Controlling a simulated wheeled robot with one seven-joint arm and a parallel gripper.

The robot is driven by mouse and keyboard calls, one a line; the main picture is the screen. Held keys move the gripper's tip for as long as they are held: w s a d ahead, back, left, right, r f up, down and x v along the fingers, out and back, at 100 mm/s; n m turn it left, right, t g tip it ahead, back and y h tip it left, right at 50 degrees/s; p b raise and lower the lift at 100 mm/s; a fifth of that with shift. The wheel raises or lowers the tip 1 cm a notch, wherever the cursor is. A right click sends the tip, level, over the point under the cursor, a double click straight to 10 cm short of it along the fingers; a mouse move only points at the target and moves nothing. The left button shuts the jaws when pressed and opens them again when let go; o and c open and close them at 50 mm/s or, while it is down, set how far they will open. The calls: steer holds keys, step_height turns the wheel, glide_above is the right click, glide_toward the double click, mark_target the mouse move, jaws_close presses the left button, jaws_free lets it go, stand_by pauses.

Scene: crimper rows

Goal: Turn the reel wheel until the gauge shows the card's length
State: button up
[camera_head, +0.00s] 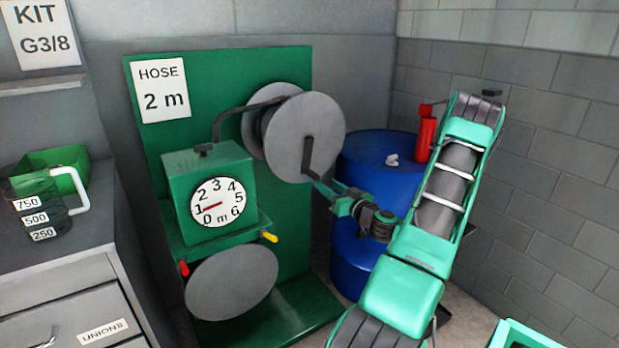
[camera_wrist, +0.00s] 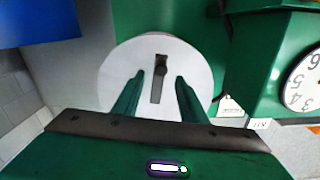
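The hose reel has round grey discs (camera_head: 318,138) on a green back panel, with a dark crank (camera_head: 308,158) on its front face. The wrist view shows the reel face (camera_wrist: 112,82) and the crank (camera_wrist: 157,82). My gripper (camera_head: 316,184) is at the crank's lower end; in the wrist view my gripper (camera_wrist: 160,76) is open, with the crank between its fingers and gaps on both sides. Whether the tips reach past the handle is unclear. The gauge (camera_head: 218,212), on a green box, has its red needle near 1. The card (camera_head: 162,90) reads "HOSE 2 m".
A second grey disc (camera_head: 232,283) sits below the gauge, near red (camera_head: 184,268) and yellow (camera_head: 269,237) handles. A cabinet (camera_head: 60,285) with a jug (camera_head: 40,205) and green bin (camera_head: 58,158) is at left.

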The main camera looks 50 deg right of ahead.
mark_target(312, 174)
steer(key=x, duration=0.9)
steer(key=shift+w, duration=0.45)
jaws_close()
